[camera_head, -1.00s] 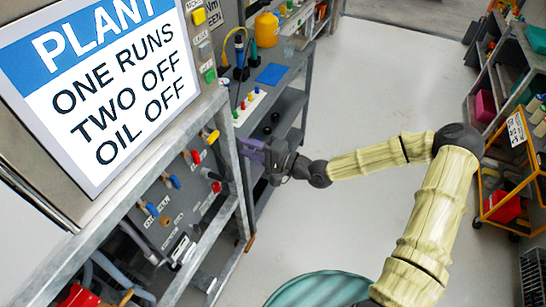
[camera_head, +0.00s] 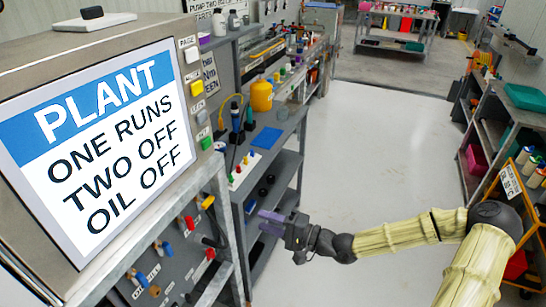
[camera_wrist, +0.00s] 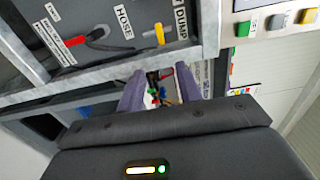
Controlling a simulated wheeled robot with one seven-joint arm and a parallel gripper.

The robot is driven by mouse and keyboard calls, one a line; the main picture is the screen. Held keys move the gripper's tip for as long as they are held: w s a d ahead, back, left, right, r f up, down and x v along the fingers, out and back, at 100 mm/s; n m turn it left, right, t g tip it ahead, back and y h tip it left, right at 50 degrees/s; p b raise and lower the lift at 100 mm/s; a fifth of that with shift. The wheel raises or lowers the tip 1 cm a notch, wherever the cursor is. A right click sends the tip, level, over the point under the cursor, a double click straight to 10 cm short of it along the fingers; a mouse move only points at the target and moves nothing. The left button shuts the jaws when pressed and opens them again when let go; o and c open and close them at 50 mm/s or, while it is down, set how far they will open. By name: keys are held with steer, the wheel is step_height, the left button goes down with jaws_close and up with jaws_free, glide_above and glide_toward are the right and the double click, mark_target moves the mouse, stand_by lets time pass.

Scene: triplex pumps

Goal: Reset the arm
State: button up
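My gripper (camera_head: 265,222) has purple fingers and is in the lower middle of the head view, pointing left toward the valve panel (camera_head: 178,262). It appears to hang in the air, apart from the panel. In the wrist view the two fingers (camera_wrist: 160,84) stand apart with nothing held between them. My arm stretches from the lower right, bent at the elbow. The yellow handle (camera_head: 208,202), labelled DUMP in the wrist view (camera_wrist: 160,37), is on the panel near the frame's right edge.
An orange trolley (camera_head: 506,203) and shelves stand at right. The middle floor (camera_head: 375,150) is clear.

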steer(key=s+d+f+n+g+h+p, duration=0.2)
steer(key=s+f+n+g+h+p, duration=0.1)
steer(key=f+h, duration=0.25)
steer(key=s+d+r+n+g+h+p, duration=0.1)
steer(key=s+d+n+h+p, duration=0.15)
steer(key=d+h, duration=0.4)
steer(key=s+d+r+h+p, duration=0.2)
steer(key=s+d+r, duration=0.2)
steer(key=r, duration=0.5)
steer(key=s+d+r+h+p, duration=0.2)
steer(key=s+d+r+p, duration=0.1)
steer(key=r, duration=0.7)
steer(key=shift+s+d+m+h+p, duration=0.35)
steer(key=shift+s+d, duration=0.5)
steer(key=shift+d, duration=0.25)
